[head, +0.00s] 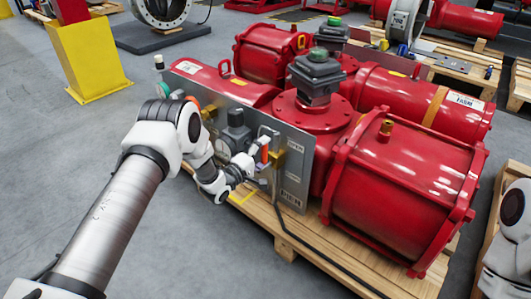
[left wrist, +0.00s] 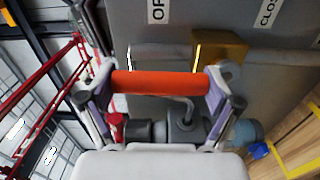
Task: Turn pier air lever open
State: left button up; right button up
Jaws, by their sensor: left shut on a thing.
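The air lever's orange grip (head: 265,154) is at the front of the grey control panel (head: 292,182) on the red valve actuator (head: 405,190). My left gripper (head: 254,164) is at this grip. In the left wrist view the orange grip (left wrist: 160,82) lies crosswise between the two fingers of my left gripper (left wrist: 160,90), which is shut on it. A partly cut-off label starting "OP" (left wrist: 158,10) is above the grip, and one starting "CLOS" (left wrist: 268,12) is farther right. The lever's shaft is mostly hidden. My right gripper is out of view.
The actuator stands on a wooden pallet (head: 285,250). A brass block (left wrist: 220,50) sits on the panel close to the grip. A yellow post (head: 90,60) stands at the upper left. Grey floor is clear at the left.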

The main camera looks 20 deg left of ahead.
pick_arm(q)
jog(key=o, duration=1.4)
jog(key=v, duration=1.2)
